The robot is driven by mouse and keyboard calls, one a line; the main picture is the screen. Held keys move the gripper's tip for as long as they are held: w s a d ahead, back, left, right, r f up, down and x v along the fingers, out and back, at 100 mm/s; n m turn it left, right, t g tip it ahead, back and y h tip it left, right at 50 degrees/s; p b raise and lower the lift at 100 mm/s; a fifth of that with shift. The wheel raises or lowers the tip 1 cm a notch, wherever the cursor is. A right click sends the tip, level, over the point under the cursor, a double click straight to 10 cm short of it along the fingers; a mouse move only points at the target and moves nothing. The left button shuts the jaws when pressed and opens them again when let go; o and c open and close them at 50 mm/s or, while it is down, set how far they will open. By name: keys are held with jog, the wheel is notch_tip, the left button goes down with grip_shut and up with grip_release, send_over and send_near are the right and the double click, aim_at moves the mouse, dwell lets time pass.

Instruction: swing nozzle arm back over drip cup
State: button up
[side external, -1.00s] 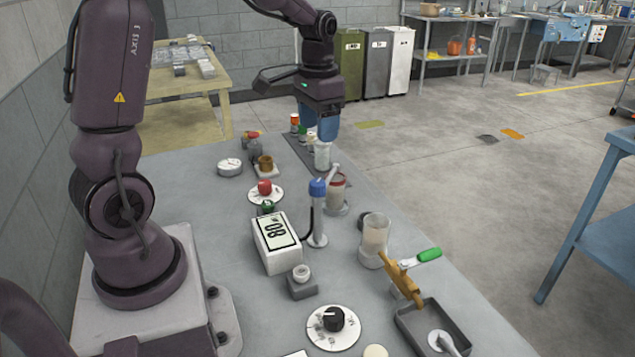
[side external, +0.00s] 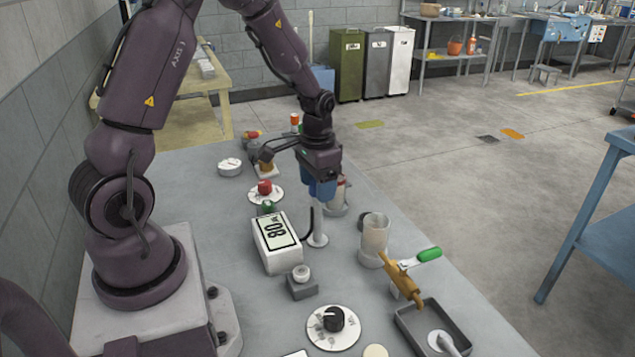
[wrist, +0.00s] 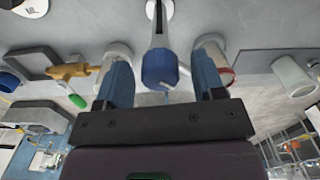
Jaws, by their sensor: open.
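The nozzle stand is a slim white post (side external: 318,236) on a round foot, with a blue head that is mostly hidden by my gripper in the side view. In the wrist view the blue head (wrist: 158,67) sits between my two blue fingers, with a gap on each side. My gripper (side external: 320,190) is open around or just above it. A thin grey nozzle arm (wrist: 166,89) shows near the head. A clear cup (side external: 374,240) stands in front right of the post. A red-rimmed cup (wrist: 228,73) stands behind it, partly covered by a finger. I cannot tell which is the drip cup.
An orange valve with a green handle (side external: 428,255) and a grey tray (side external: 408,318) lie at front right. A black dial (side external: 333,319) is in front.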

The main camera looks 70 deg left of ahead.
jog(key=shift+c, duration=0.3)
grip_shut()
jog(key=shift+m, duration=0.4)
jog(key=m, duration=0.3)
jog(key=shift+m, duration=2.7)
jog(key=shift+o, duration=0.3)
grip_release()
